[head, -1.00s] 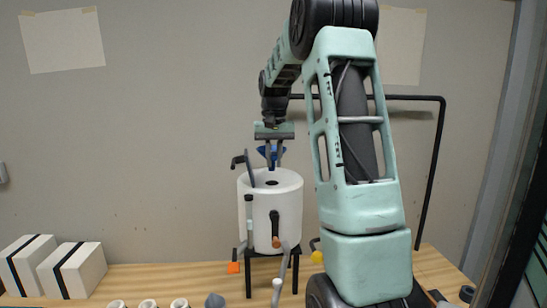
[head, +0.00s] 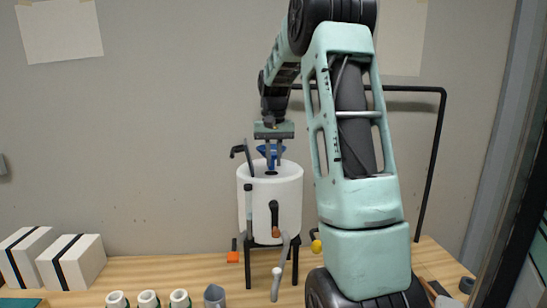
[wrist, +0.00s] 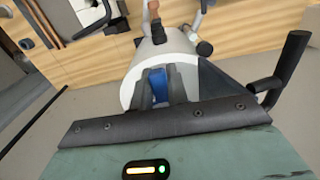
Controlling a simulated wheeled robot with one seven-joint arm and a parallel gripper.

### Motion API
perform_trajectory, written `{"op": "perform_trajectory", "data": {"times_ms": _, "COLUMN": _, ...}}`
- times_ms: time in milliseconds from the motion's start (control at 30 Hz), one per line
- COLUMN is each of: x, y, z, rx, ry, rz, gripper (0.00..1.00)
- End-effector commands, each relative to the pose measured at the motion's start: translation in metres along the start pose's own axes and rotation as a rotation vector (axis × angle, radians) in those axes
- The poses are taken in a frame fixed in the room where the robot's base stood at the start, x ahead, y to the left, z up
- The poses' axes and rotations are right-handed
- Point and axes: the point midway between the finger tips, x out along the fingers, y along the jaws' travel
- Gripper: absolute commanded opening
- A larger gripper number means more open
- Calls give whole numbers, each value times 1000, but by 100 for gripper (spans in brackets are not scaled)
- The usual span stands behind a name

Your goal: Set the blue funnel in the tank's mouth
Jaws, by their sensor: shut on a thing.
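The blue funnel (head: 270,152) is held point down between the fingers of my gripper (head: 272,156), just over the top of the white tank (head: 272,205). The tank stands on a dark legged stand, and its dark mouth shows under the funnel's tip. The tip looks at or just above the mouth; I cannot tell whether it has entered. In the wrist view the funnel (wrist: 158,88) shows as a blue patch between the fingers, in front of the tank's white top (wrist: 133,88). The fingers hide much of it.
A dark lever (head: 244,157) rises beside the tank's left rim. Several white cups (head: 148,299) and a grey pointed piece (head: 214,297) stand at the front. White boxes (head: 70,262) with black bands sit at the left. A black pipe frame (head: 437,150) stands behind at the right.

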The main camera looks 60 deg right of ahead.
Motion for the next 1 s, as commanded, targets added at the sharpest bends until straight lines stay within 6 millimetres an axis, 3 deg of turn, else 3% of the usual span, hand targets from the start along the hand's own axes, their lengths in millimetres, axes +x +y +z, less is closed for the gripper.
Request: {"op": "perform_trajectory", "data": {"times_ms": 1000, "x": 9, "y": 0, "z": 1, "rx": 0, "ry": 0, "rz": 0, "gripper": 0}}
